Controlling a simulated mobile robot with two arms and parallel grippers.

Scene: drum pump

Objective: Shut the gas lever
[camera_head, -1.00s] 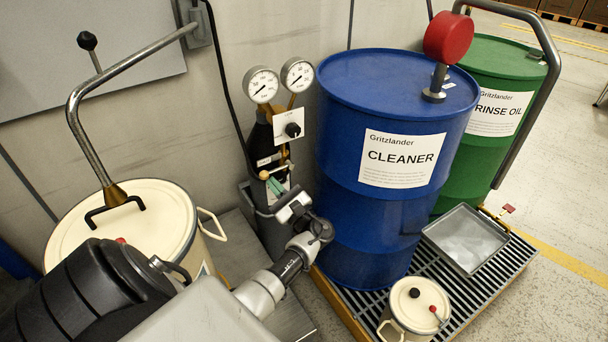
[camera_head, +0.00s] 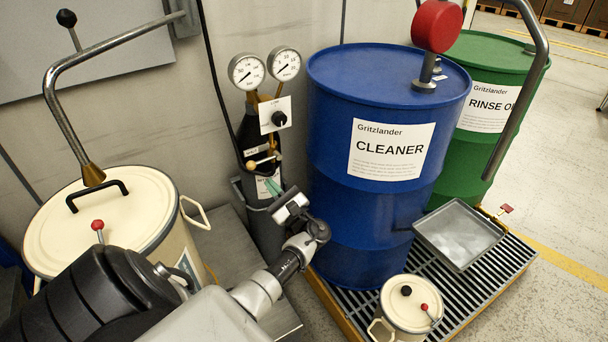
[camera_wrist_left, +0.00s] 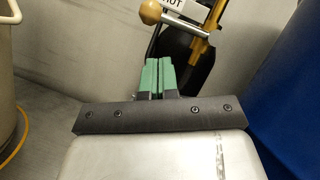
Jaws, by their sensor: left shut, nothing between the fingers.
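The gas lever (camera_head: 262,161), a metal bar with a tan ball knob, sits on the valve of a dark gas cylinder under two gauges. It also shows at the top of the left wrist view (camera_wrist_left: 185,27), its knob at the left end; part of a label shows above it. My left gripper (camera_head: 272,186) has green fingers and is shut and empty. Its tips (camera_wrist_left: 158,62) are below the lever, apart from it in the picture. My right gripper is not in view.
A blue CLEANER drum (camera_head: 388,215) stands close to the right of the cylinder (camera_head: 262,222). A cream drum (camera_head: 60,225) with a bent pipe is at the left. A small cream can (camera_head: 408,302) and a metal tray (camera_head: 459,236) are at the lower right. The wall is behind.

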